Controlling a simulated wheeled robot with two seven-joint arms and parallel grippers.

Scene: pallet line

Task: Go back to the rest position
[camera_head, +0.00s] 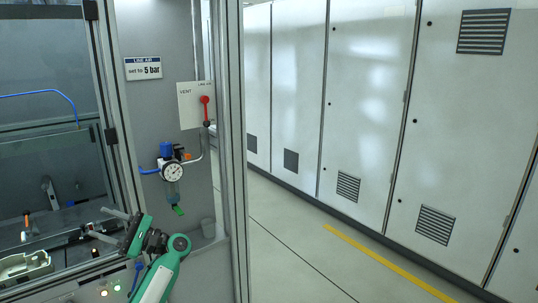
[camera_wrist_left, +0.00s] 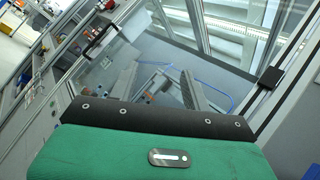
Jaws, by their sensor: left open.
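My left gripper (camera_head: 97,223) is in the lower left of the head view, at the end of my green and white arm. Its two fingers point left and stand apart with nothing between them. In the left wrist view the open fingers (camera_wrist_left: 160,72) reach out past the black edge of the green housing, with a glazed machine front beyond. The gripper is below and left of the pressure gauge (camera_head: 173,172) and appears clear of it. My right gripper is not in view.
A red valve handle (camera_head: 205,110) stands upright on a plate marked VENT and LINE AIR. A sign (camera_head: 143,68) reads 5 bar. A framed machine cell is at left, with a pale part (camera_head: 24,266). Grey cabinets (camera_head: 366,110) line the right; the floor (camera_head: 290,250) before them is clear.

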